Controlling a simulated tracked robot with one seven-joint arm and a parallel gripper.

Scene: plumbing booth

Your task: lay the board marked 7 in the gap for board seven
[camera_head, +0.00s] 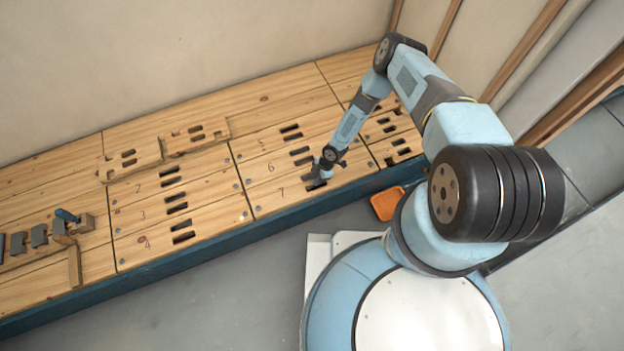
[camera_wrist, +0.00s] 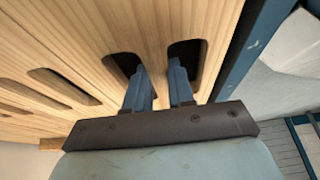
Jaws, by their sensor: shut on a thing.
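The board marked 7 (camera_head: 275,199) is a pale wooden board with two dark slots at the front of the deck, beside the board marked 6 (camera_head: 262,172). It looks roughly level with its neighbours; I cannot tell whether it is fully seated. My gripper (camera_head: 317,184) is at its slots. In the wrist view both fingers of my gripper (camera_wrist: 158,75) reach into the two slots, shut on the strip of the board marked 7 (camera_wrist: 155,45) between them. The fingertips are hidden in the slots. The gap for board seven is not seen bare.
A blue front beam (camera_head: 290,211) edges the deck. An orange tray (camera_head: 387,204) is on the grey floor beside it. Boards 2, 3 and 4 (camera_head: 150,240) are clear on top.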

